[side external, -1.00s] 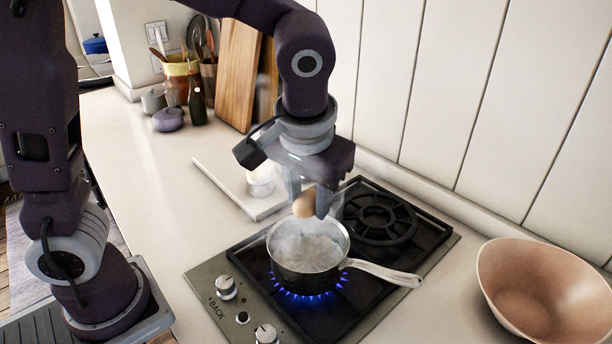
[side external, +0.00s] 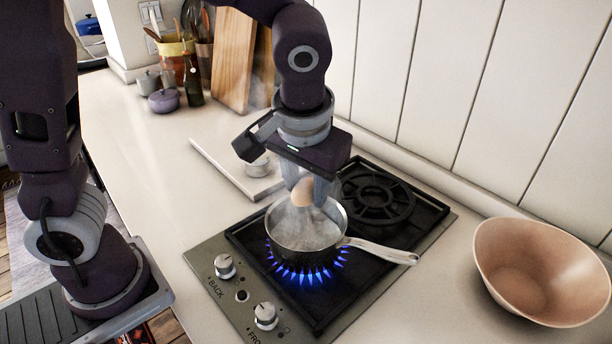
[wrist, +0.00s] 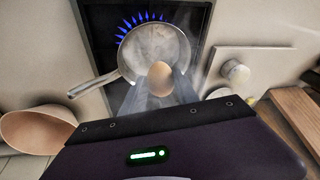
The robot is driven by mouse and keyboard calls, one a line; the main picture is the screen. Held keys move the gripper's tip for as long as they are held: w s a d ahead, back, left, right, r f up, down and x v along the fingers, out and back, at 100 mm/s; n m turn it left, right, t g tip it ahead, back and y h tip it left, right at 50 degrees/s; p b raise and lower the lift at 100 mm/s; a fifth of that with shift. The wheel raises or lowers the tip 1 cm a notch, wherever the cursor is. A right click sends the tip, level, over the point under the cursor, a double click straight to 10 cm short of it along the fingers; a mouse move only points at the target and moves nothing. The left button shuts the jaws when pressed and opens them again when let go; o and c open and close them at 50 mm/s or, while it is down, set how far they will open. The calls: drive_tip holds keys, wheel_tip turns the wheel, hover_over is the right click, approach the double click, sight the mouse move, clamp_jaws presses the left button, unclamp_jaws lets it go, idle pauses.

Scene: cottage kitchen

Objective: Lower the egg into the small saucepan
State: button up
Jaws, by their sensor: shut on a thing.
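The brown egg (side external: 302,192) is held between the fingertips of my gripper (side external: 312,190), just over the small saucepan. My gripper is shut on it. In the wrist view the egg (wrist: 160,78) sits between the two grey fingers, in front of the pan's near rim. The small metal saucepan (side external: 283,238) stands on the front burner over a lit blue flame, its handle pointing right. The saucepan (wrist: 128,68) holds steaming, cloudy water. Steam partly veils the fingers and the pan.
Blue flames (side external: 305,276) ring the pan's base. The empty back burner (side external: 380,200) is behind it. A pinkish bowl (side external: 545,275) stands at right.

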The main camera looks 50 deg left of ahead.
drive_tip(key=shift+f, duration=2.45)
drive_tip(key=o, duration=0.9)
